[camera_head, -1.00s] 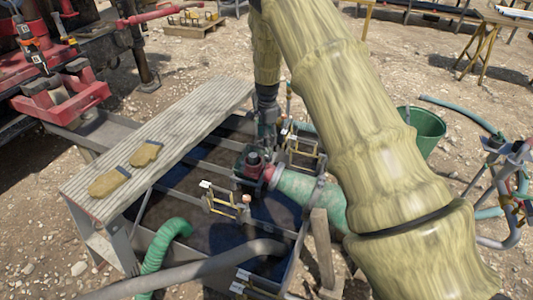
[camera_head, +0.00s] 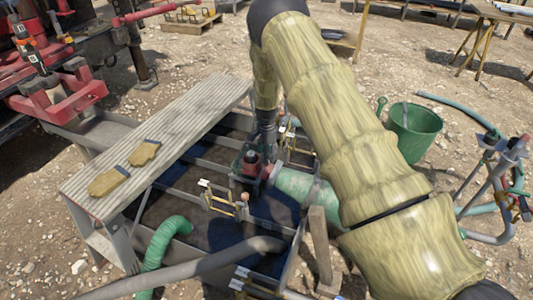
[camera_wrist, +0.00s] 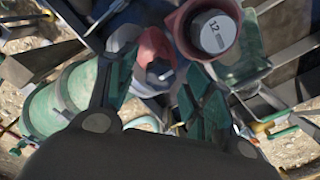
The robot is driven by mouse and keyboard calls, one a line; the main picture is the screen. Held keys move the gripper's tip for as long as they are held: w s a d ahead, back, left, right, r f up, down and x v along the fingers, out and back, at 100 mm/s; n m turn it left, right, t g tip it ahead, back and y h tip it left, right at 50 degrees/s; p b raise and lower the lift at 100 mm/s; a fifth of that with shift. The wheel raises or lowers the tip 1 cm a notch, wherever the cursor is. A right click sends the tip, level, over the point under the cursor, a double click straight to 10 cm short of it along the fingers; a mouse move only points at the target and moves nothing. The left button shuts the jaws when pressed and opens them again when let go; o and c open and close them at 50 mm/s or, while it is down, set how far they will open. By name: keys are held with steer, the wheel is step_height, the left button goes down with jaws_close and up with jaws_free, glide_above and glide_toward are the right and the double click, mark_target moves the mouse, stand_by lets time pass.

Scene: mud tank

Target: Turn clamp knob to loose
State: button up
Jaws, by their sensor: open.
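In the wrist view a faded red, knob-like part (camera_wrist: 155,48) lies between and just beyond the fingertips of my gripper (camera_wrist: 158,72). The two green-sided fingers are apart, one on each side of it. I cannot tell whether either touches it, or be sure that it is the clamp knob. Right of it is a red collar (camera_wrist: 180,28) around a grey cap marked 12 (camera_wrist: 213,34). In the head view a red fitting (camera_head: 251,162) sits over the tank at the end of the green pipe (camera_head: 295,184). My gripper (camera_head: 254,146) is down at it, small and partly hidden.
Metal bars cross the open mud tank (camera_head: 292,262). A ribbed plank (camera_head: 190,125) with tan gloves (camera_head: 108,181) lies along its left side. A yellow-handled bracket (camera_head: 222,203) stands close by. A green bucket (camera_head: 414,132) is to the right, on gravel.

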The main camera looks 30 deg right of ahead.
steer(key=shift+c, duration=0.3)
steer(key=c, duration=1)
steer(key=shift+o, duration=0.2)
